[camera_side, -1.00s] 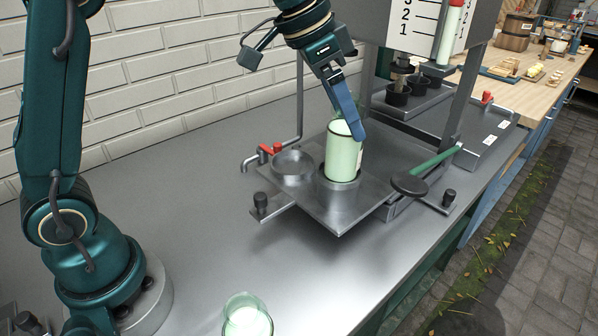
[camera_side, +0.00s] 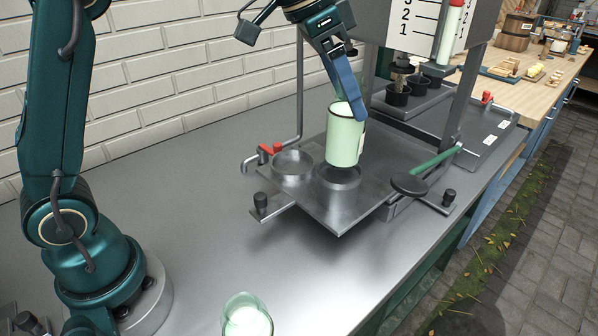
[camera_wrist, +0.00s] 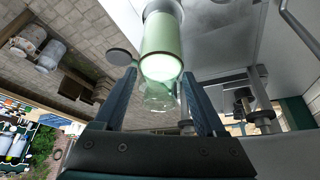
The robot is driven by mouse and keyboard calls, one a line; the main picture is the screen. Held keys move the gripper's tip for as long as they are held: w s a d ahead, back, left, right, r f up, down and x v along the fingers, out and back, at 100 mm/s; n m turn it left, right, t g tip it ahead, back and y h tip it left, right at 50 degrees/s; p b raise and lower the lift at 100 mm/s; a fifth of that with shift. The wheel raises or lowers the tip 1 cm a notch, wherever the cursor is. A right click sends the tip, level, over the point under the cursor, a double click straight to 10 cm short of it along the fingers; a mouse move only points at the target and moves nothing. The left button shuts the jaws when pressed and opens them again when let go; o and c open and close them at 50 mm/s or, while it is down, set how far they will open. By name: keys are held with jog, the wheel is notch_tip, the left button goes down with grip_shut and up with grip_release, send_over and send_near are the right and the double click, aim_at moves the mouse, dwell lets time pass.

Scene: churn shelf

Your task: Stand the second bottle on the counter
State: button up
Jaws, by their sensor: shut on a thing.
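A pale green glass bottle (camera_side: 345,138), filled with something white, hangs upright just above the round cup (camera_side: 338,179) on the steel plate. My gripper (camera_side: 350,98) is shut on its upper part; its blue fingers come down from above. In the wrist view the bottle (camera_wrist: 162,48) shows between the two fingers of my gripper (camera_wrist: 168,95). Another bottle (camera_side: 247,318) with white contents stands on the grey counter (camera_side: 190,240) at the bottom of the side view, partly cut off by the picture edge.
A second round cup (camera_side: 292,166), empty, sits left of the first on the plate (camera_side: 345,215). A red-handled tap (camera_side: 268,152) is behind it. A green-handled lever with a dark disc (camera_side: 409,185) is at the right. The counter between plate and front bottle is clear.

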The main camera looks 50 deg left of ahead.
jog(key=shift+a+r, duration=0.1)
jog(key=s+a+r+n, duration=0.2)
jog(key=s+a+r, duration=0.1)
jog(key=s+a, duration=0.45)
jog(key=s+d+f+m+g, duration=0.4)
jog(key=d+f+m, duration=0.3)
jog(key=m, duration=0.4)
jog(key=s+d+f+m+g+h, duration=0.1)
jog(key=s+d+f+m+g, duration=0.3)
jog(key=d+f+m, duration=0.3)
jog(key=shift+s+d+f+m, duration=0.3)
jog(key=shift+d+m, duration=0.2)
jog(key=shift+m, duration=2)
jog(key=shift+f, duration=0.1)
jog(key=shift+f, duration=0.55)
jog(key=shift+f, duration=0.15)
